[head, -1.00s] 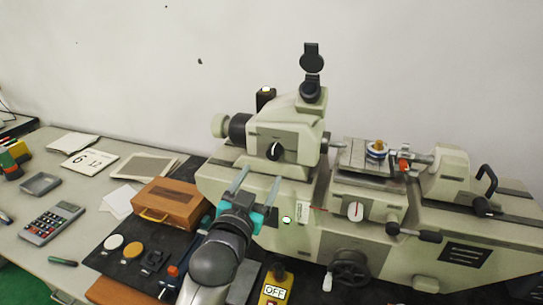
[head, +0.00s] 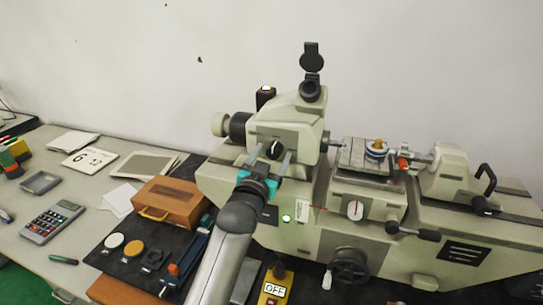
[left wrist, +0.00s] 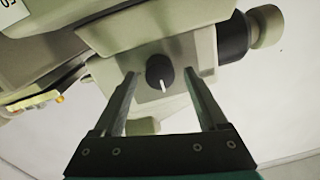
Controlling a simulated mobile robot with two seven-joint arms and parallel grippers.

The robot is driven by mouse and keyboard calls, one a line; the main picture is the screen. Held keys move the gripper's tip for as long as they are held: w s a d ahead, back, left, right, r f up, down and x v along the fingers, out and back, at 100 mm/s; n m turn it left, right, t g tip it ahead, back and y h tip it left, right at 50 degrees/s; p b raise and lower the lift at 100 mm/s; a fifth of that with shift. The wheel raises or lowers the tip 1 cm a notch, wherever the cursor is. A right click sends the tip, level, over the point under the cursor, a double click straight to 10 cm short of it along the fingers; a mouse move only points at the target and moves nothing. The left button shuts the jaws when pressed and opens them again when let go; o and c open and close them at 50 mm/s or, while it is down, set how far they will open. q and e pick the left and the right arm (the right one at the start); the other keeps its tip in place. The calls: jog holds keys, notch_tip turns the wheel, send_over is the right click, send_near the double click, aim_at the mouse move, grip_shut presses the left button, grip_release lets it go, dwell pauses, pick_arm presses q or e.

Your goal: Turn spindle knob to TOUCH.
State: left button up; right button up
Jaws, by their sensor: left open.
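The spindle knob appears to be the small round black knob (head: 273,149) with a white pointer line, on the front of the machine's upper head (head: 296,127). It shows clearly in the left wrist view (left wrist: 160,72), where its pointer points down in the picture. No TOUCH label is readable. My left gripper (head: 272,153) is open and empty in front of the knob. In the left wrist view its two fingers (left wrist: 160,76) stand one on each side of the knob, with gaps to it. I cannot tell whether the tips reach its depth. My right gripper is out of view.
Below right are a dial with a red pointer (head: 355,209), a black handwheel (head: 348,267) and a lever (head: 413,232). A stage carries a ring (head: 376,149). A wooden box (head: 169,202) and small parts lie left of my arm. An OFF switch box (head: 274,289) is in front.

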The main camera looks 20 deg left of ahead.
pick_arm(q)
grip_shut()
dwell(0.5)
jog(key=shift+m, duration=0.3)
jog(key=m+p, duration=0.1)
jog(key=m, duration=0.1)
jog(key=shift+m+p, duration=0.35)
jog(key=shift+m, duration=0.05)
jog(key=m+p, duration=0.1)
jog(key=m, duration=0.3)
jog(key=shift+d, duration=0.1)
jog(key=m, duration=0.6)
jog(key=shift+f+p, duration=0.15)
jog(key=shift+p, duration=0.15)
jog(key=shift+m+h, duration=0.3)
jog(key=shift+m, duration=2.2)
